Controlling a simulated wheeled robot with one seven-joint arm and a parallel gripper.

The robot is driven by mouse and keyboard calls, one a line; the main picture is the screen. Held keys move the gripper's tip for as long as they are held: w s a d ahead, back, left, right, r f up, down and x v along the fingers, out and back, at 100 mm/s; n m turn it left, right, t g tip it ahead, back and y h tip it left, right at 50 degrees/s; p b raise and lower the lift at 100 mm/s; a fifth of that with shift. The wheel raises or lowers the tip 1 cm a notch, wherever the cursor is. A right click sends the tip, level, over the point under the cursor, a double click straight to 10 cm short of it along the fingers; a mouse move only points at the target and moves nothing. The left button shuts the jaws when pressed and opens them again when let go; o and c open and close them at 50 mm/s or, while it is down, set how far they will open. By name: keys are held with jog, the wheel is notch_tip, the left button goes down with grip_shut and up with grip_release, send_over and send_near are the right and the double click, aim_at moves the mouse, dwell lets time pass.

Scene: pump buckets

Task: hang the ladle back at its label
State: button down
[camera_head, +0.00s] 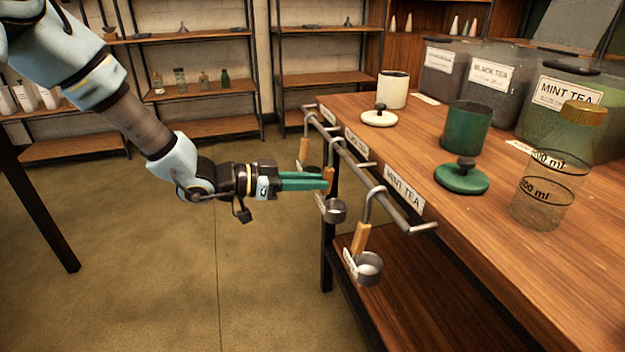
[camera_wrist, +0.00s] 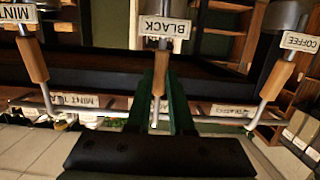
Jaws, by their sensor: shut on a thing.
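My gripper (camera_head: 325,181) has green fingers, shut on the wooden handle of the middle ladle. In the wrist view the fingers (camera_wrist: 164,88) stand on both sides of that handle, and the ladle's tag (camera_wrist: 164,28) reads BLACK. The black ladle's metal cup (camera_head: 334,211) hangs below the fingers in the head view. Its top end is close to the metal rail (camera_head: 351,160) along the table edge; I cannot tell whether its hook rests on the rail. The middle edge label (camera_head: 356,141) is small and hard to read. The edge label nearest the camera (camera_head: 404,189) reads MINT TEA.
The mint ladle (camera_head: 360,240) hangs nearer the camera, and the coffee ladle (camera_wrist: 276,76) hangs on the other side. The wooden table (camera_head: 430,150) holds canisters, lids and a glass jar (camera_head: 545,190). Floor left of the rail is clear.

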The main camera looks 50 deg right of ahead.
jog(key=c, duration=0.7)
grip_release()
jog(key=shift+a, duration=0.1)
jog(key=p+v, duration=0.1)
jog(key=v, duration=0.9)
jog(key=shift+w+a, duration=0.2)
jog(key=shift+a, duration=0.1)
